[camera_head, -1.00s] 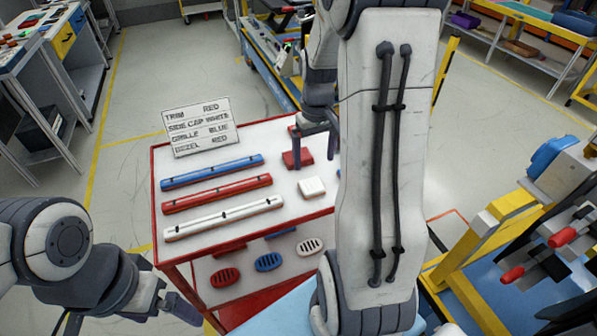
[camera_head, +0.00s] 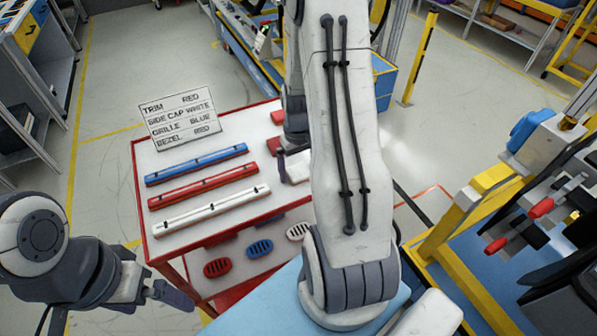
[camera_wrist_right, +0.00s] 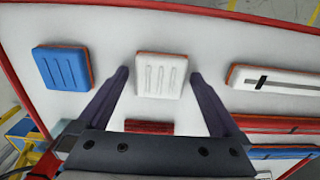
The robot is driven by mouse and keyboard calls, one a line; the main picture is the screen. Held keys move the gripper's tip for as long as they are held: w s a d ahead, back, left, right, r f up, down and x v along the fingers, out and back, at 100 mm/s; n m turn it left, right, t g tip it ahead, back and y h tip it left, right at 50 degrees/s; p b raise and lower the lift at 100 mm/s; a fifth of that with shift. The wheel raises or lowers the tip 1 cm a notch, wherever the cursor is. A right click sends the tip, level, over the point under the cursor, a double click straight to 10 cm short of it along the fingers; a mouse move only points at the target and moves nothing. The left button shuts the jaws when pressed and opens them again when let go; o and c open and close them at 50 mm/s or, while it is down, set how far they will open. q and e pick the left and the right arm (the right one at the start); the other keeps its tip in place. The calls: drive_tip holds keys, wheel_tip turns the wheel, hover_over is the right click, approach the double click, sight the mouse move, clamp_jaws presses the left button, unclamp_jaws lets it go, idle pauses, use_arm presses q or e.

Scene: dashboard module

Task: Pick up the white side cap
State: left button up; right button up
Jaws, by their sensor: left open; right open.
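The white side cap (camera_head: 297,167) is a small square block lying on the white top of the red-framed cart, partly hidden by my right arm in the head view. In the right wrist view the white side cap (camera_wrist_right: 160,76) lies between the fingertips, with a gap on both sides. My right gripper (camera_wrist_right: 160,75) is open and empty, pointing down over it; in the head view the right gripper (camera_head: 284,160) is mostly hidden behind its own arm. My left gripper (camera_head: 172,292) is open and empty, off the cart at lower left.
A blue cap (camera_wrist_right: 66,68) and a white trim bar (camera_wrist_right: 270,80) flank the white cap. A red part (camera_wrist_right: 148,127) shows between the fingers. Blue (camera_head: 197,164), red (camera_head: 203,185) and white bars lie left on the cart. A sign (camera_head: 181,119) stands behind them.

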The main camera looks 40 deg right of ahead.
drive_tip(key=c, duration=1.3)
drive_tip(key=shift+r, duration=0.1)
